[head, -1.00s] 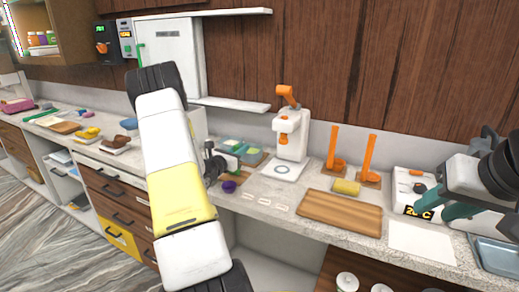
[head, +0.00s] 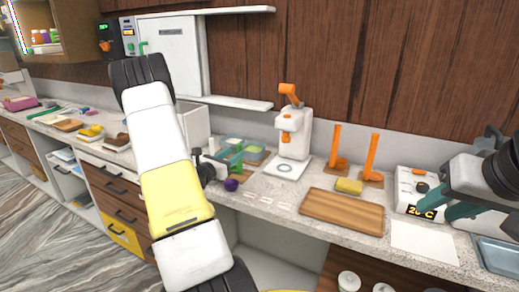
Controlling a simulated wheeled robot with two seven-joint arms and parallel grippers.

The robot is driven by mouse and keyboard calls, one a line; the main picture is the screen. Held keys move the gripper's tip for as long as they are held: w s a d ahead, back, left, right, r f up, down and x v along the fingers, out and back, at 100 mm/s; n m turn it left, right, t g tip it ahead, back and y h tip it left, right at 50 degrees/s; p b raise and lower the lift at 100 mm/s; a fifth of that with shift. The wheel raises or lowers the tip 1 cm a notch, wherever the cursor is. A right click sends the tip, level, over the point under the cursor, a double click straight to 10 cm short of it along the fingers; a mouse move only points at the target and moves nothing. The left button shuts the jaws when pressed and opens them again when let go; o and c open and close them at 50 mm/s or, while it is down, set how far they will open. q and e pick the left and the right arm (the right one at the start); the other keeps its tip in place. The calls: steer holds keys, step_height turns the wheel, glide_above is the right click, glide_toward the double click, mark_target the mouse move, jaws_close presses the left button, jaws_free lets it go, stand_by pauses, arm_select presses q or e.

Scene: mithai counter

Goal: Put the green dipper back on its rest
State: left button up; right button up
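My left gripper (head: 228,168) is at the counter, in front of clear containers and just above a small purple bowl (head: 231,184). Green shows at its tip; I cannot tell whether this is its fingers or a held thing. My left forearm hides part of it. A long thin green object (head: 45,112) lies on the far left counter; I cannot tell whether it is the dipper. No rest is clearly recognisable. My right gripper (head: 440,210), with teal fingers apart, is at the right, near a white device with an orange display (head: 416,190), and looks empty.
A wooden board (head: 342,211) lies on the counter with a yellow block (head: 349,186) behind it. Two orange uprights (head: 335,146) (head: 371,155) stand at the back. A white and orange machine (head: 293,135) stands left of them. White paper (head: 424,243) lies at right.

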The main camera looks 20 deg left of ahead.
arm_select(q)
steer(key=s, duration=0.4)
steer(key=shift+s+a, duration=0.1)
steer(key=shift+a, duration=0.25)
steer(key=s+d+r+m+g+h, duration=0.1)
steer(key=d+r+m+g+h, duration=0.35)
steer(key=d, duration=0.55)
steer(key=s+d+r+m+g+h, duration=0.1)
steer(key=d+r+m+h, duration=0.35)
steer(key=d+m, duration=0.35)
steer(key=s+d+r+m+g, duration=0.3)
steer(key=s+d+m+g, duration=0.5)
steer(key=d, duration=0.4)
steer(key=s+d+m+g+y, duration=0.25)
steer(key=s+m+y, duration=0.25)
steer(key=s+m, duration=0.45)
steer(key=s+a+r+m+t+y, duration=0.3)
steer(key=s+a+m+t+y, duration=0.1)
steer(key=s, duration=0.1)
steer(key=shift+a+r+m+y, duration=0.15)
steer(key=shift+r+m+y, duration=0.15)
steer(key=shift+r+m, duration=0.1)
